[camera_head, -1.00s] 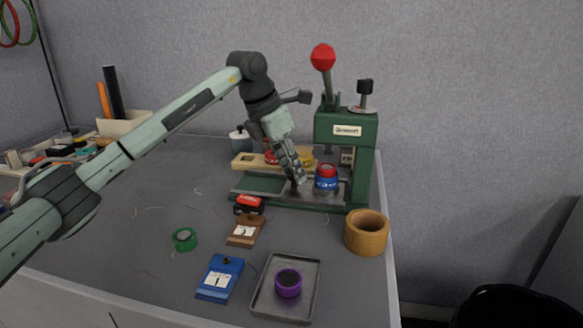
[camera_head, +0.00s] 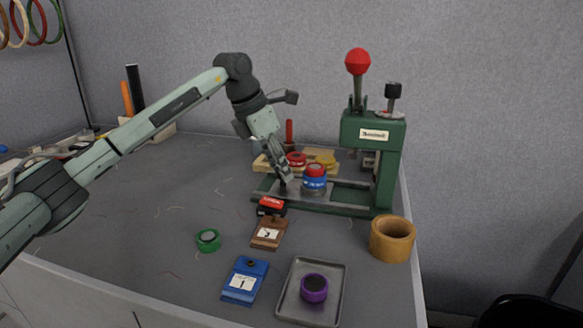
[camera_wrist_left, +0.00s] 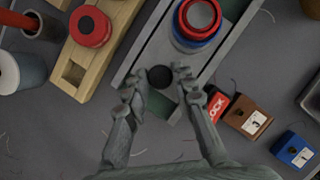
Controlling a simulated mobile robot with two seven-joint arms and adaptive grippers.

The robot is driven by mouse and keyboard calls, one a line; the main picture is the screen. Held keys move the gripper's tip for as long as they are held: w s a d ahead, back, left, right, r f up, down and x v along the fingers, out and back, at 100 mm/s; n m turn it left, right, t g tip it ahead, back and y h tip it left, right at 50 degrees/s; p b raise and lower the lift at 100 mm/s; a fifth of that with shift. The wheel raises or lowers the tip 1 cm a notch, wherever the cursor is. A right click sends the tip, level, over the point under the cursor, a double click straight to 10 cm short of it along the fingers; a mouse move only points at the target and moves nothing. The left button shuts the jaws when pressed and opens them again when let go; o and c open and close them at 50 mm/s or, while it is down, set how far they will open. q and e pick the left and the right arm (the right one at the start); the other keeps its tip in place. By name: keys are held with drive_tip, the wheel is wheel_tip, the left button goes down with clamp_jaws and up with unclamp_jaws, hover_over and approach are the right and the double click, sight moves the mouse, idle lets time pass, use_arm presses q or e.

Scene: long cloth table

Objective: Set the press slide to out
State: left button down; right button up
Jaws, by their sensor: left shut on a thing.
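The green press (camera_head: 372,135) stands at the back right of the table, with a red-knobbed lever on top. Its grey slide (camera_head: 345,196) sticks out of the press to the left along the green base. A blue and red die (camera_head: 314,178) sits on the slide, left of the press head; it also shows in the wrist view (camera_wrist_left: 199,22). My left gripper (camera_head: 287,183) is at the slide's left end, shut on the black slide knob (camera_wrist_left: 160,76), which shows between its fingertips in the wrist view. My right gripper is not in view.
A wooden rack (camera_head: 262,163) with red and yellow dies lies behind the slide. The left middle table is clear.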

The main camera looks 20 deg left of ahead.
use_arm(q)
drive_tip(key=shift+a, duration=1.4)
drive_tip(key=c, duration=1.3)
unclamp_jaws()
drive_tip(key=shift+a, duration=0.15)
drive_tip(key=shift+r, duration=0.15)
drive_tip(key=shift+s+r, duration=0.1)
drive_tip(key=shift+r, duration=0.2)
drive_tip(key=v, duration=1.1)
drive_tip(key=shift+r, duration=0.1)
drive_tip(key=shift+s, duration=0.1)
